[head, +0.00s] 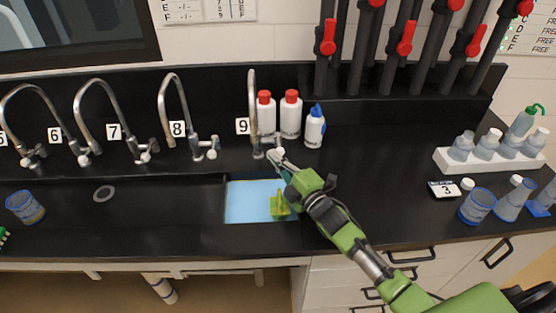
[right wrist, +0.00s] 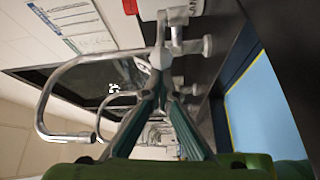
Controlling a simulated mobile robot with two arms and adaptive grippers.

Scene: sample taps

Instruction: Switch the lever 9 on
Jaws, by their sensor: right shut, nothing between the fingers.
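Tap 9 (head: 252,100) is a tall chrome gooseneck behind the blue sink, beside its number 9 label (head: 242,126). Its lever (head: 274,153) is at the base, on the right side, partly hidden by my right gripper (head: 281,162). In the right wrist view the tap's curved spout (right wrist: 62,75) lies sideways at the left. There my right gripper (right wrist: 158,80) has its fingertips together with nothing between them, right at the lever (right wrist: 160,57). They look touching or nearly so; I cannot tell which. My left gripper is not in view.
White bottles with red caps (head: 290,115) and a blue-capped bottle (head: 315,127) stand just right of tap 9. Taps 8 (head: 184,100), 7 and 6 stand to the left. The blue sink (head: 245,203) lies below my gripper.

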